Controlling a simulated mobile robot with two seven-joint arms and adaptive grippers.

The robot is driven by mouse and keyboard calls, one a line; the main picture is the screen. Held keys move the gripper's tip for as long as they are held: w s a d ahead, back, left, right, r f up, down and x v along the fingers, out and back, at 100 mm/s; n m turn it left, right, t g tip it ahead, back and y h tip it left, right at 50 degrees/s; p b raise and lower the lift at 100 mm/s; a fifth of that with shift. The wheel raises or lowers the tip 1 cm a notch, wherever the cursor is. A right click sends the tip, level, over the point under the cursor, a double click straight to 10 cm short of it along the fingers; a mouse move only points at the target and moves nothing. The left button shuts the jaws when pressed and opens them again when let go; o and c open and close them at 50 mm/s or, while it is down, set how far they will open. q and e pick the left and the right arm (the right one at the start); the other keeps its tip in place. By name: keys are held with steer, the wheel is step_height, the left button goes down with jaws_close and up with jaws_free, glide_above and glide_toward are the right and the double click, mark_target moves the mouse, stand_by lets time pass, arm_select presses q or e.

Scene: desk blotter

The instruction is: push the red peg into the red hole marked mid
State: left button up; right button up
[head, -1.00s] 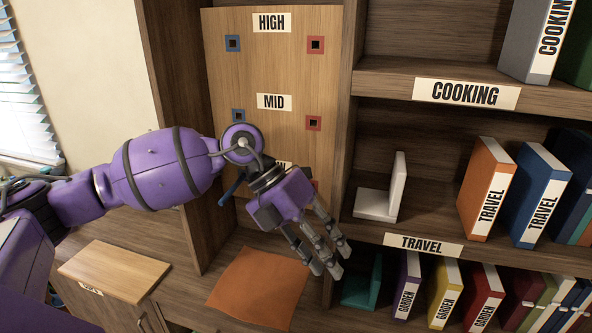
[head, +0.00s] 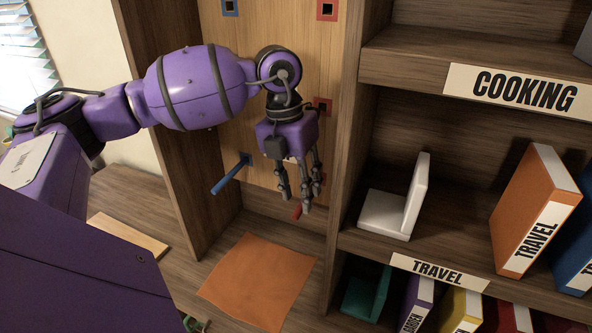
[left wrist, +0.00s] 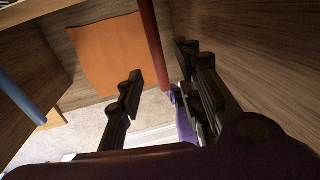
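The red peg (head: 297,212) shows as a short end beside my left gripper's fingertips in the head view, low on the wooden board (head: 285,120). In the left wrist view the red peg (left wrist: 151,38) is a long rod running between the spread fingers. My left gripper (head: 301,190) is open and points down, its fingers on both sides of the peg; contact cannot be told. The red-framed mid hole (head: 323,105) is just above and right of the gripper, partly covered and looking empty. Another red frame (head: 319,178) is partly hidden behind the fingers. My right gripper is not in view.
A blue peg (head: 230,175) sticks out of the board's lower left. The upper red-framed hole (head: 327,9) is empty. An orange mat (head: 258,282) lies below. A bookshelf with a white bookend (head: 400,205) stands close on the right.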

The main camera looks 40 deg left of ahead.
arm_select(q)
steer(key=shift+w+d+f, duration=0.1)
steer(key=shift+d+f, duration=0.05)
steer(key=shift+f, duration=0.95)
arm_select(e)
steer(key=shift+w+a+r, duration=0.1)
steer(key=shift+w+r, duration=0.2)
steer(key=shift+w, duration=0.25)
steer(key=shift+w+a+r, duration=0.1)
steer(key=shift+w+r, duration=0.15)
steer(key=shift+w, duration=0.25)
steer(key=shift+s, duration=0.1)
arm_select(q)
jaws_close()
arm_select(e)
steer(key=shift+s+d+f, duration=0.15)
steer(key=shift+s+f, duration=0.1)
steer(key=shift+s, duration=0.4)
